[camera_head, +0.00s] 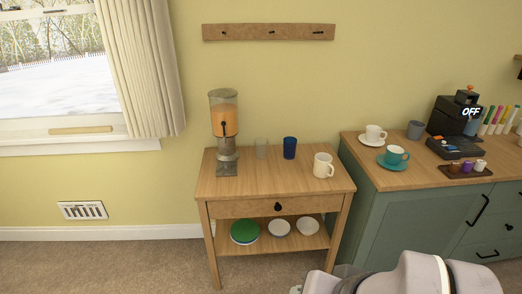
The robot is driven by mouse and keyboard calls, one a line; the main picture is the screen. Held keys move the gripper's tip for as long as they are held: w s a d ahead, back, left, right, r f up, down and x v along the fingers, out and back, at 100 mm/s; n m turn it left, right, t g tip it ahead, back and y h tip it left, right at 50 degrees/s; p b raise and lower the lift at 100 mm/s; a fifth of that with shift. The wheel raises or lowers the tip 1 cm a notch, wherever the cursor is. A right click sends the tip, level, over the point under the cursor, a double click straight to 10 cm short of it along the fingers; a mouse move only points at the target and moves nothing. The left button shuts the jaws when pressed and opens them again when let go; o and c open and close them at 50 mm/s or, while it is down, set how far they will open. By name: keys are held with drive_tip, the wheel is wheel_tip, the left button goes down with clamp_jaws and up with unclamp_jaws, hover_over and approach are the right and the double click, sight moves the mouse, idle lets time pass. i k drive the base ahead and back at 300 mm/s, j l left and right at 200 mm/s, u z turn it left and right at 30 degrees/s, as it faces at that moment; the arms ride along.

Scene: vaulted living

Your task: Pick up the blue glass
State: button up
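The blue glass (290,148) is a small dark blue tumbler standing upright near the back of the wooden side table (237,186). A clear glass (262,148) stands to its left and a white mug (323,166) to its right, nearer the front; both are apart from it. Part of my white and grey arm (420,275) shows at the bottom right, in front of and below the tabletop. My gripper's fingers do not show, so I cannot see whether it is open or shut.
A drink dispenser (224,130) with orange contents stands at the table's left. The lower shelf holds a green plate (244,231) and white bowls. A green cabinet (400,225) with cups and a coffee machine (454,118) stands to the right. The tabletop's front middle is clear.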

sight(290, 148)
drive_tip(key=i+j, duration=0.1)
drive_tip(key=i, duration=0.35)
drive_tip(key=i+j+z, duration=0.15)
drive_tip(key=i, duration=0.3)
drive_tip(key=i+j, duration=0.15)
drive_tip(key=i, duration=0.25)
drive_tip(key=i+j+z, duration=0.15)
drive_tip(key=i, duration=0.3)
drive_tip(key=i+j, duration=0.25)
drive_tip(key=i, duration=0.15)
drive_tip(key=z, duration=0.05)
